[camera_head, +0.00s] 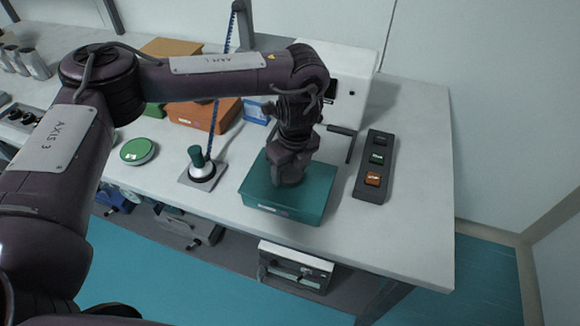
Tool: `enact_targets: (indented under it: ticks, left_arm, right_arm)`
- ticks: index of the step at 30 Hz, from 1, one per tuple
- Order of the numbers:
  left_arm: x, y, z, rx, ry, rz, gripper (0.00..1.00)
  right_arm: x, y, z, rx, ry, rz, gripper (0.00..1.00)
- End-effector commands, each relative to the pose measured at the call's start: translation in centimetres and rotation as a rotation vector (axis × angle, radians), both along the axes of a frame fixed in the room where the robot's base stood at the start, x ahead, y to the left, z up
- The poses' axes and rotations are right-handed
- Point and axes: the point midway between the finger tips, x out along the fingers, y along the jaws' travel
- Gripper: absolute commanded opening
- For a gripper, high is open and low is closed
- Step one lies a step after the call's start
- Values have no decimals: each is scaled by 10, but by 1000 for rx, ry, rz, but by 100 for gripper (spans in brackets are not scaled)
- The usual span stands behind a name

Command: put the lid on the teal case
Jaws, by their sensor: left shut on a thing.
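The teal case (312,203) sits on the white table near its front edge, right of the middle of the view. Its top looks covered by a flat teal surface, but I cannot tell whether the lid is fully seated. My left gripper (288,178) points down onto the top of the case and is shut on the lid there. The fingertips and what they grip are mostly hidden by the gripper body. My right gripper is not in view.
Left of the case stands a dark green-handled tool on a square plate (188,180), and a round green-topped item (137,151). A dark button box (374,168) lies to the right. The table's right front corner (420,250) is clear.

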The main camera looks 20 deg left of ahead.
Motion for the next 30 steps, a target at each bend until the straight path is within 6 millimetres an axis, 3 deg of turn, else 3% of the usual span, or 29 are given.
enact_targets:
  ticks: [11,12,18,26,30]
  left_arm:
    - [0,0,-1,-1,-1,1,31]
    - [0,0,-1,-1,-1,1,60]
    - [0,0,-1,0,0,0,84]
    - [0,0,0,0,0,0,84]
    - [1,-1,13,1,-4,-1,84]
  right_arm:
    - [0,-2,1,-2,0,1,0]
    - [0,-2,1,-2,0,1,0]
    - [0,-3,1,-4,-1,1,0]
    - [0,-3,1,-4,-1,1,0]
    - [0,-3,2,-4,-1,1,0]
